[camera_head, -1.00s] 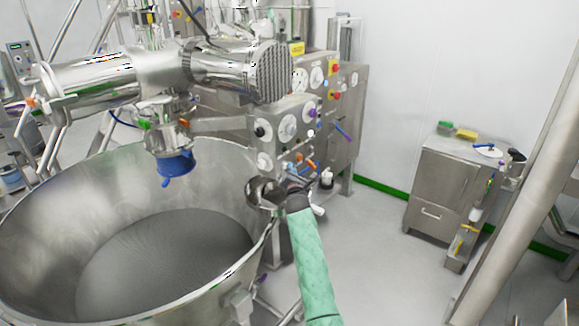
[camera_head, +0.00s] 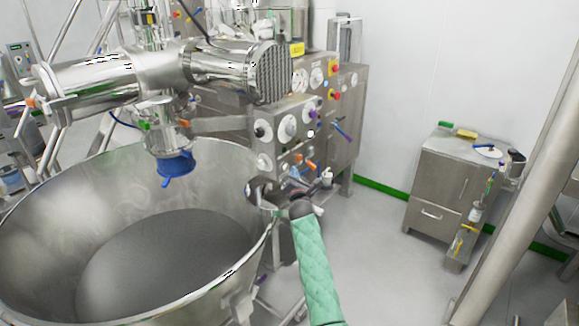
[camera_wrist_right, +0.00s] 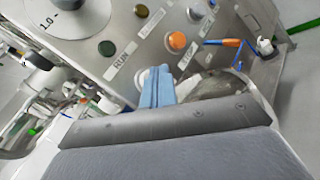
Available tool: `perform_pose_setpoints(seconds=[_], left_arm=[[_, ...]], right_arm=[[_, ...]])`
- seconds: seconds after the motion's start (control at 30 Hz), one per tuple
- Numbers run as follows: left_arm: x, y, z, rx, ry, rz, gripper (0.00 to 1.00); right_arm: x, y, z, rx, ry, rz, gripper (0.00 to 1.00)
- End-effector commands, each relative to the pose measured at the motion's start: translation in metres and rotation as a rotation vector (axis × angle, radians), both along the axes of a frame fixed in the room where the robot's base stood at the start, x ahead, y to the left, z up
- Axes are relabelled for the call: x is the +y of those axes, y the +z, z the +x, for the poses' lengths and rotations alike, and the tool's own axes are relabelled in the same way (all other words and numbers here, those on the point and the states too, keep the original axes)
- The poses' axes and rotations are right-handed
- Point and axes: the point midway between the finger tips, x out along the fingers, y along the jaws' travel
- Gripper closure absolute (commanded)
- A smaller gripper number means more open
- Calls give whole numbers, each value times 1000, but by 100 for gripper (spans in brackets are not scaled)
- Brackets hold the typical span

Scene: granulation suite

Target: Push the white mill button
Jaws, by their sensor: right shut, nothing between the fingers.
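The steel control panel (camera_head: 285,140) stands beyond the right rim of the big bowl, with dials and small coloured buttons on its front. My right gripper (camera_wrist_right: 157,88) is shut and empty, its blue fingertips close to the panel face in the right wrist view. A pale round button (camera_wrist_right: 142,77) shows beside and behind the fingertips, partly hidden by them. I cannot tell whether they touch it. In the head view the right gripper (camera_head: 295,173) is small, in front of the panel's lower part. My left gripper is not in view.
Dark green (camera_wrist_right: 106,47) and orange (camera_wrist_right: 177,40) buttons sit close around the fingertips. An orange and blue valve handle (camera_wrist_right: 225,43) is to the right. The steel bowl (camera_head: 225,162) lies left of my arm. A steel cabinet (camera_head: 450,185) stands right, with clear floor between.

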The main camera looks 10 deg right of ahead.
Motion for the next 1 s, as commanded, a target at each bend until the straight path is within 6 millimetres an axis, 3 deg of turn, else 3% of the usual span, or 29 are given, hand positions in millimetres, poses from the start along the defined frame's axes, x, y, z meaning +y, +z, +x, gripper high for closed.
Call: perform_pose_setpoints(seconds=[0.03,0.6,1.0], left_arm=[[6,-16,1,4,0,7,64],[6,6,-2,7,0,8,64],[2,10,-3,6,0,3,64]], right_arm=[[-2,-16,-2,1,-1,-1,100],[-28,-14,-36,1,0,-1,100],[-30,-11,-38,0,0,0,100]])
